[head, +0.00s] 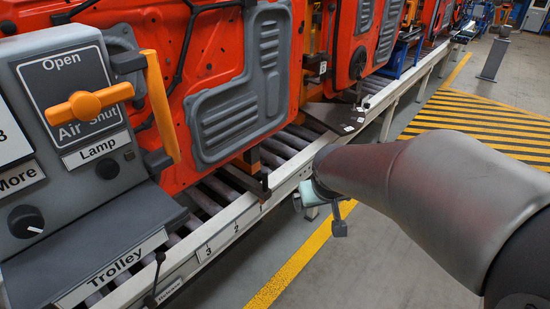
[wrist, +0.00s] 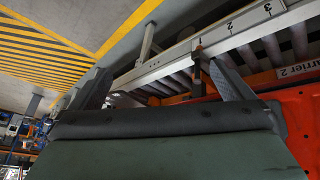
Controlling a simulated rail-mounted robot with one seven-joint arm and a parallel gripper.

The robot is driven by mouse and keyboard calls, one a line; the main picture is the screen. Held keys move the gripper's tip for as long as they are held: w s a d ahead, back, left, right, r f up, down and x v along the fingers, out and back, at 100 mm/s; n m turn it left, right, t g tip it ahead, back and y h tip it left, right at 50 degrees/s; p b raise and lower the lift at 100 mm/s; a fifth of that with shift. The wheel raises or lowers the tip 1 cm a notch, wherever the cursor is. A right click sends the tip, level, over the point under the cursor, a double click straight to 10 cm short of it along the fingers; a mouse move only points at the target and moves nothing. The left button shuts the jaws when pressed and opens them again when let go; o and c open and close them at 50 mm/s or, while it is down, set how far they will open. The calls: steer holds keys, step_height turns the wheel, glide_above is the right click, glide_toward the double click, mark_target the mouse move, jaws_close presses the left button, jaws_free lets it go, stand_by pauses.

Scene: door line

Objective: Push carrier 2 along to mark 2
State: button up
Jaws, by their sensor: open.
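Carrier 2 (wrist: 297,70) shows its label and a red door panel at the right of the wrist view. In the head view a large red door (head: 180,50) with a grey panel stands over the rollers. A dark bracket with an orange tip (wrist: 197,48) lies at mark 1 (wrist: 201,39) on the white rail. Mark 2 (wrist: 229,26) is further along, towards mark 3. My gripper (wrist: 163,84) is open, its fingers apart. The bracket appears between them, close to the right finger; contact cannot be told. In the head view my gripper (head: 325,200) is beside the rail, mostly hidden by my wrist.
A grey control box (head: 75,130) with an orange air handle and a lamp knob stands at the left. Another red door (head: 355,45) and a dark plate (head: 333,115) are further up the line.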

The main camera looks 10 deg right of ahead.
mark_target(267, 183)
steer(key=w+d+f+n+t+y+b, duration=0.1)
steer(key=w+f+t+b, duration=0.1)
steer(key=w+f+b, duration=0.45)
steer(key=w+d+f+n+t+y+b, duration=0.1)
steer(key=w+f+t, duration=0.15)
steer(key=w, duration=0.65)
steer(key=w+f+n+t+y+b, duration=0.1)
steer(key=w+f+t+b, duration=0.1)
steer(key=w+f+b, duration=0.45)
steer(key=w+a+f+n+t+y+b, duration=0.1)
steer(key=w+f+n+y+b, duration=0.1)
steer(key=w+f+y+b, duration=0.4)
steer(key=w+a+f+n+t+y+b, duration=0.1)
steer(key=w+f+n+y+b, duration=0.2)
steer(key=f, duration=0.4)
steer(key=shift+y, duration=0.7)
steer(key=x, duration=0.6)
steer(key=p+x, duration=0.1)
steer(key=x, duration=0.4)
steer(key=shift+a+f, duration=0.1)
steer(key=shift+a, duration=0.45)
steer(key=c, duration=2.1)
steer(key=shift+o, duration=0.2)
steer(key=shift+s+a, duration=0.1)
steer(key=shift+a, duration=0.05)
